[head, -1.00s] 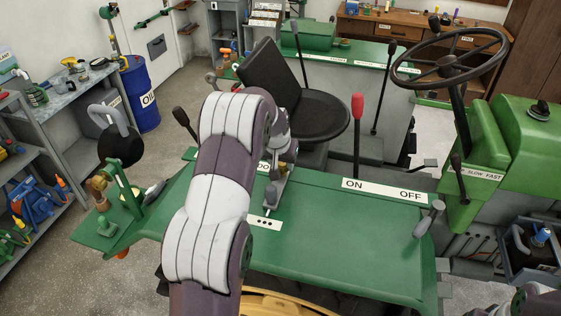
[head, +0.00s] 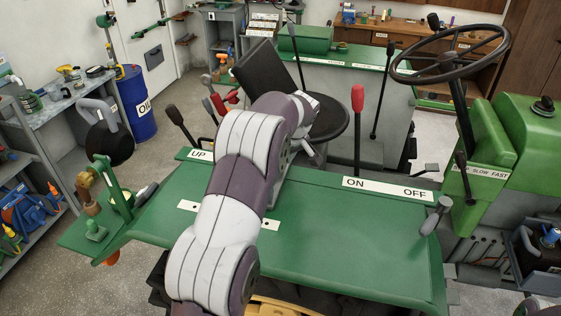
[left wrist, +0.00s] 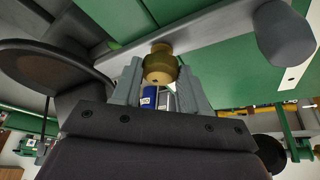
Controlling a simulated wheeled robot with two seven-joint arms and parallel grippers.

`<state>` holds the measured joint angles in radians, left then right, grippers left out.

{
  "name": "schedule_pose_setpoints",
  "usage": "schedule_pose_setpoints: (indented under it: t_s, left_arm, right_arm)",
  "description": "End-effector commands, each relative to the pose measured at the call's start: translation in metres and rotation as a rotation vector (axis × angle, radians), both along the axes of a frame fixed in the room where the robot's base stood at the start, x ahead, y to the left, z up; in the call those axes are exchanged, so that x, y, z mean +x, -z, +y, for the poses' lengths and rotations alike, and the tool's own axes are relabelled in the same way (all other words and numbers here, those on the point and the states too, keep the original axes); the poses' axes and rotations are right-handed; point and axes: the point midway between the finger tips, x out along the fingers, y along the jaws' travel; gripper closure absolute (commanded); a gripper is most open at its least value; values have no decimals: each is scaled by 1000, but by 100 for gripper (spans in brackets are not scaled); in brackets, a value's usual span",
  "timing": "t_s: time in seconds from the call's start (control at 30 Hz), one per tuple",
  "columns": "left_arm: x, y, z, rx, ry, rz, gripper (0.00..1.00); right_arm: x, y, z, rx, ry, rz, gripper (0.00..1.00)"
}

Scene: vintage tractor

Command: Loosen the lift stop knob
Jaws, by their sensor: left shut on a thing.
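In the left wrist view, a brass-brown knob (left wrist: 160,66) sits under a grey bar (left wrist: 205,28) beside the green fender. My left gripper (left wrist: 160,80) has one finger on each side of this knob and is shut on it. In the head view, my left arm reaches over the green fender (head: 345,235) and hides the left gripper and the knob. The UP label (head: 201,155) shows left of the arm. A white strip with dots (head: 188,206) is partly covered by the arm. My right gripper is out of view.
A red-topped lever (head: 358,98) and the ON/OFF label (head: 385,188) are right of my arm. The black seat (head: 268,78) is behind it. A grey rounded handle (left wrist: 285,34) is close to the left gripper. The steering wheel (head: 450,58) is farther right.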

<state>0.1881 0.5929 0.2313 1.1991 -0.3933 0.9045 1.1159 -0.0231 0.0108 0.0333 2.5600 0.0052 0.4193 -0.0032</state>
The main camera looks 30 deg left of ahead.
Motion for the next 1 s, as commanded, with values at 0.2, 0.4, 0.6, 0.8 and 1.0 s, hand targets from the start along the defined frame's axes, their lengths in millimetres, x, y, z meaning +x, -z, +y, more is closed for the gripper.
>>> schedule_pose_setpoints:
  t_s: [0.2, 0.4, 0.6, 0.8, 1.0]
  left_arm:
    - [1, 0, 0, 0, -74, 0, 87]
    - [0, 1, 0, -1, -103, 2, 87]
    - [0, 2, 0, -2, -108, 3, 87]
    - [0, 3, 0, -2, -107, 4, 87]
    - [0, 2, 0, -2, -107, 3, 31]
  right_arm:
    - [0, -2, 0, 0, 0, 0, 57]
    - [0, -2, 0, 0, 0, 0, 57]
    - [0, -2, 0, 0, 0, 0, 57]
    - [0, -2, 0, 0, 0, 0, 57]
    - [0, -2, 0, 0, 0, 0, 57]
